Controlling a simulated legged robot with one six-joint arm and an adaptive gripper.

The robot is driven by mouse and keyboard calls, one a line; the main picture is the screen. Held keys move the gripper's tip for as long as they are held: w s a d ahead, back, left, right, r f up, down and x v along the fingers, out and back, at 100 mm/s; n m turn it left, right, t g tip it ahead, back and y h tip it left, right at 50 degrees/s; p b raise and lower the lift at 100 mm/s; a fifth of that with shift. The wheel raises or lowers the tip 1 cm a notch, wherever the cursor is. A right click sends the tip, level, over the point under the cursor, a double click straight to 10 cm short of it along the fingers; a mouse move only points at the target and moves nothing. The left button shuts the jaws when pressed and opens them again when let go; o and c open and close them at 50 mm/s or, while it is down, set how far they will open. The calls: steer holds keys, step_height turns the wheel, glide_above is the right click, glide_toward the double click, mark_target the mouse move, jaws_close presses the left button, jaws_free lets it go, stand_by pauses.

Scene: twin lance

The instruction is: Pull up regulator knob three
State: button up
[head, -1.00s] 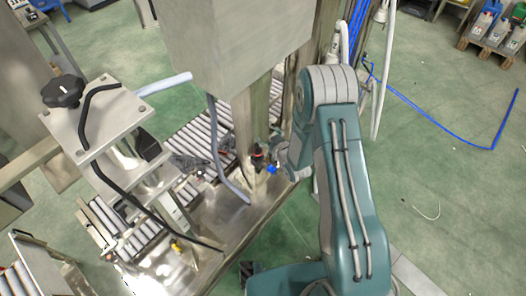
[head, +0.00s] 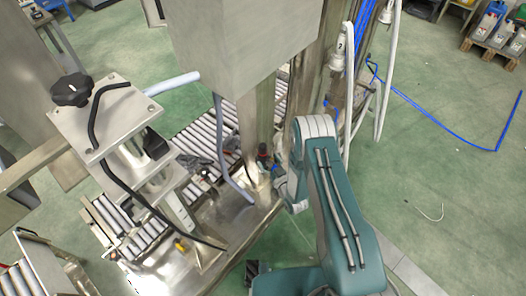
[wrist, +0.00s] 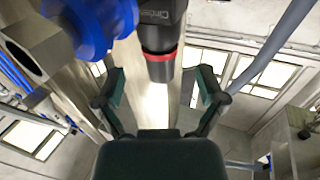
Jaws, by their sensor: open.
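In the wrist view a black cylindrical regulator knob (wrist: 161,38) with a red ring hangs into the picture from the top. Its lower end shows between the fingertips of my gripper (wrist: 160,72). The two fingers are open, one on each side, with visible gaps to the knob. A number on the knob is not readable. In the head view a small dark regulator (head: 263,152) shows on the metal post, just left of my arm. My gripper is mostly hidden there beneath my arm.
A blue fitting (wrist: 100,25) and a metal tube end (wrist: 35,45) sit close left of the knob. In the head view a large steel box (head: 240,45) overhangs the post (head: 257,115). A grey hose (head: 222,150) hangs left of it.

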mark_target(265, 155)
steer(key=x, duration=0.5)
